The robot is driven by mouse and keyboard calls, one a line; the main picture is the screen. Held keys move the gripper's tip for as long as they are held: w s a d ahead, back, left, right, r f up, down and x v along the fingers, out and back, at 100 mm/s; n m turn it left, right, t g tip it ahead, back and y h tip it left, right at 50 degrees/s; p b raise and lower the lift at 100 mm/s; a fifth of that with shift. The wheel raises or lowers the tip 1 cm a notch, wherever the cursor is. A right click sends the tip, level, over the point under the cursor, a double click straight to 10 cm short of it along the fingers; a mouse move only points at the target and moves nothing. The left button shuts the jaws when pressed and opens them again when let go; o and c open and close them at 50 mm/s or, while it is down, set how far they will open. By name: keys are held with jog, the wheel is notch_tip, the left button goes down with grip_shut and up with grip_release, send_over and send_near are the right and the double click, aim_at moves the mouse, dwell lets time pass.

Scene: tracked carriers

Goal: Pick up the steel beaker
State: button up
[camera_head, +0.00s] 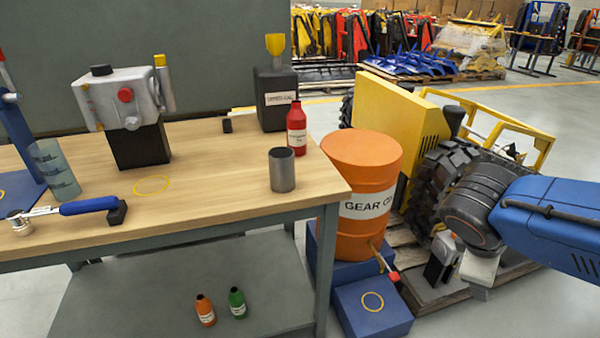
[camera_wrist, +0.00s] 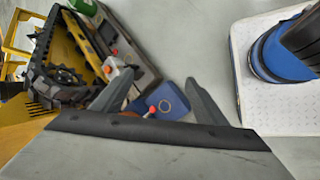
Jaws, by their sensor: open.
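The steel beaker (camera_head: 282,172) is a plain dark grey metal cylinder. It stands upright on the wooden workbench (camera_head: 225,190) near the right front corner, in the head view. My gripper shows in the wrist view (camera_wrist: 153,95), with its two grey fingers spread apart and nothing between them. In the head view my arm is at the right, beyond the orange drum and well apart from the beaker; the fingers cannot be made out clearly there. The beaker does not show in the wrist view.
A red bottle (camera_head: 297,128) and a black can (camera_head: 277,98) stand behind the beaker. The orange drum (camera_head: 360,190) stands beside the bench's right end, between beaker and arm. A tracked yellow carrier (camera_head: 395,120) is behind.

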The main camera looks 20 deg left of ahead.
jog(key=w+a+r+n+t+h, duration=0.25)
jog(key=w+a+n, duration=0.25)
jog(key=a+n, duration=0.3)
jog(key=n+t+y, duration=0.9)
jog(key=n+t, duration=0.2)
jog(key=n, duration=0.4)
send_near(279, 177)
jog(key=w, duration=0.5)
jog(key=w+a, duration=0.1)
jog(key=w, duration=0.1)
jog(key=shift+w, duration=0.3)
jog(key=shift+w+f, duration=0.1)
jog(key=shift+w, duration=2.5)
jog(key=c, duration=1.3)
